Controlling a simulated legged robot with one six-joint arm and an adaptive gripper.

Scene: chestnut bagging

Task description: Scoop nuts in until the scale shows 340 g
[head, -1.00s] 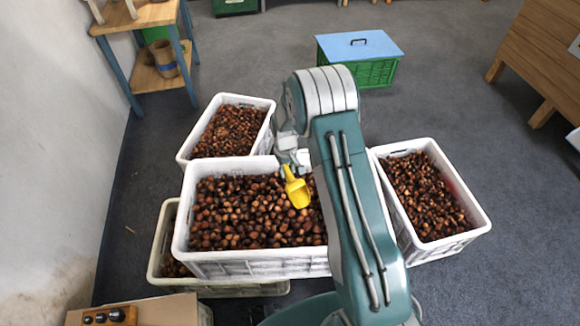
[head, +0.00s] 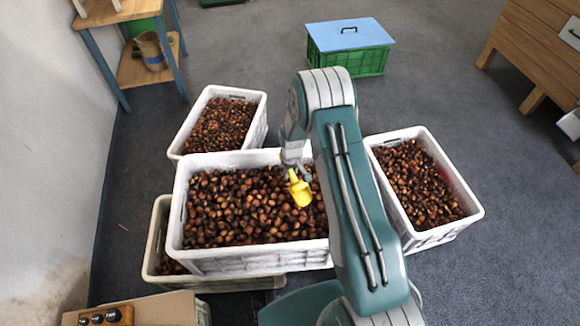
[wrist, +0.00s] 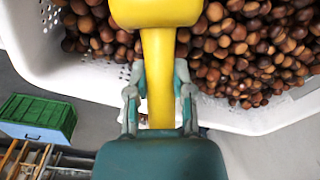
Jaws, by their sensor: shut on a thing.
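My gripper (wrist: 160,95) is shut on the handle of a yellow scoop (wrist: 158,60). In the head view the scoop (head: 300,190) hangs tilted over the middle white crate (head: 174,215), close above the nuts (head: 235,208). I cannot tell whether it touches them. The wrist view shows only part of the scoop's bowl, so its contents are hidden. My gripper (head: 294,168) is partly hidden behind my arm in the head view. No scale or reading can be made out.
More white crates of nuts stand behind left (head: 262,120) and at right (head: 480,210); another lies under the middle crate. A green crate with a blue lid (head: 350,32) stands farther back. A wooden shelf (head: 118,12) is at upper left, a cardboard box (head: 160,308) at lower left.

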